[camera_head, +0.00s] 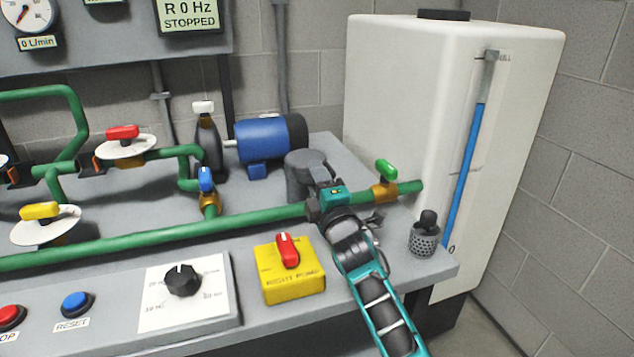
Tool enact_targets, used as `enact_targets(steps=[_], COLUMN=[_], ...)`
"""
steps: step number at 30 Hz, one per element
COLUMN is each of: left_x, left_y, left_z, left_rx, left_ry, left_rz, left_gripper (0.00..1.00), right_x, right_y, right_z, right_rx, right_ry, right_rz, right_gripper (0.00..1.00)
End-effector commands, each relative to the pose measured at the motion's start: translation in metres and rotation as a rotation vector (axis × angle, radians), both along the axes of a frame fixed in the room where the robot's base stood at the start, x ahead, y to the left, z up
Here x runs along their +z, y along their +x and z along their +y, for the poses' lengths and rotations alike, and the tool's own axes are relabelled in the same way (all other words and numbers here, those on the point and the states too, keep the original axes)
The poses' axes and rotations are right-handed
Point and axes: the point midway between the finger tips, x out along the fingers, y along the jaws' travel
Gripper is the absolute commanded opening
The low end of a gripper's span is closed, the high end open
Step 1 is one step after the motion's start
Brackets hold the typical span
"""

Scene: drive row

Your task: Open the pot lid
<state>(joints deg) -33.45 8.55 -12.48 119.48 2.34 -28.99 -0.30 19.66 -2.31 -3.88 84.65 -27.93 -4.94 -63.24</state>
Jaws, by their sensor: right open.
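A grey round pot (295,183) stands on the bench beside the blue motor, behind the green pipe. Its darker grey lid (304,159) appears to sit on top. My right gripper (325,187) reaches in from the lower right, with its fingers at the right front side of the pot and lid. It is open. The gripper hides part of the pot, and I cannot tell whether the fingers touch it. My left gripper is not in view.
A green pipe (255,214) with a green-handled valve (386,171) crosses the bench to a white tank (410,95). A perforated grey basket (425,239) stands at the right front corner. A yellow switch box (292,291) is at the front. A blue motor (262,140) is behind.

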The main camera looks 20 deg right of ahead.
Motion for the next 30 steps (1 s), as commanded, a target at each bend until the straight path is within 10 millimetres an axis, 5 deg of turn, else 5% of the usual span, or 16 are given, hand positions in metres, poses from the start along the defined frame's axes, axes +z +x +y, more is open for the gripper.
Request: enact_targets(steps=[10, 22, 30], left_x=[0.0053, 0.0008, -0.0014], left_y=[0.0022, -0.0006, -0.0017], left_z=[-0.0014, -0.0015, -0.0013], left_rx=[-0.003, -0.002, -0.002], left_ry=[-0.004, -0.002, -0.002], left_rz=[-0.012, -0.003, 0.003], left_gripper=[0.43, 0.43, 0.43], right_x=[0.001, 0.0009, 0.0008], right_y=[0.003, 0.0028, 0.0027], right_z=[0.0001, 0.0001, 0.0001], right_rx=[0.0, 0.0, 0.0], right_ry=[0.0, 0.0, 0.0], right_rz=[0.0, 0.0, 0.0], right_gripper=[0.4, 0.01, 0.0])
